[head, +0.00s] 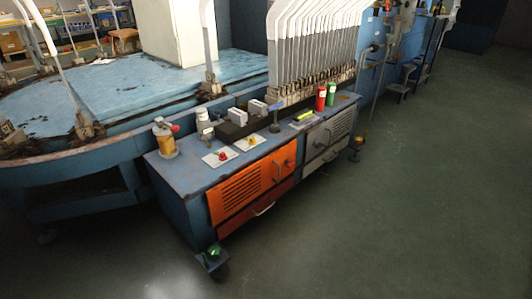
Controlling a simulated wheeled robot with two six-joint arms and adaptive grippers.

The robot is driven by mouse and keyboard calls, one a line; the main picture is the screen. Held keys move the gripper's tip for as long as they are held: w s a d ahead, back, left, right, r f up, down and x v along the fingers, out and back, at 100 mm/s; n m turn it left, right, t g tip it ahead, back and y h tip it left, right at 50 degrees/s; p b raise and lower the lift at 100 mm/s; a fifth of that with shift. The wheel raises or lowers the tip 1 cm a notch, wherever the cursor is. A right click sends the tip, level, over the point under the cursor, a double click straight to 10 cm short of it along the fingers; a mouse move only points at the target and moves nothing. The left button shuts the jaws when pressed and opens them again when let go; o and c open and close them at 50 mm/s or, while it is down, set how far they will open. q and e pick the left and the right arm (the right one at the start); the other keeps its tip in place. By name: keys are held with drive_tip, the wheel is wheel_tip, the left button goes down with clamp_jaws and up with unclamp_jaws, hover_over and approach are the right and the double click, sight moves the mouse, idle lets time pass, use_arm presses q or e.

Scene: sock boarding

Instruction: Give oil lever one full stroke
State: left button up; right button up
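A small amber oil reservoir (165,142) with a grey cap stands upright at the left end of the blue machine cabinet's top (192,176). A small red knob (175,128) sticks out at its upper right; it may be the oil lever's grip, but the lever itself is too small to make out. A separate upright lever with a blue handle (276,106) stands farther right on the same top. Neither of my grippers is in view, and nothing touches the reservoir or the levers.
Red (321,99) and green (331,95) bottles stand at the top's right part. Panels with red (222,155) and yellow (251,140) buttons lie between. Upright white sock boards (310,45) rise behind. The green floor (400,210) in front is clear.

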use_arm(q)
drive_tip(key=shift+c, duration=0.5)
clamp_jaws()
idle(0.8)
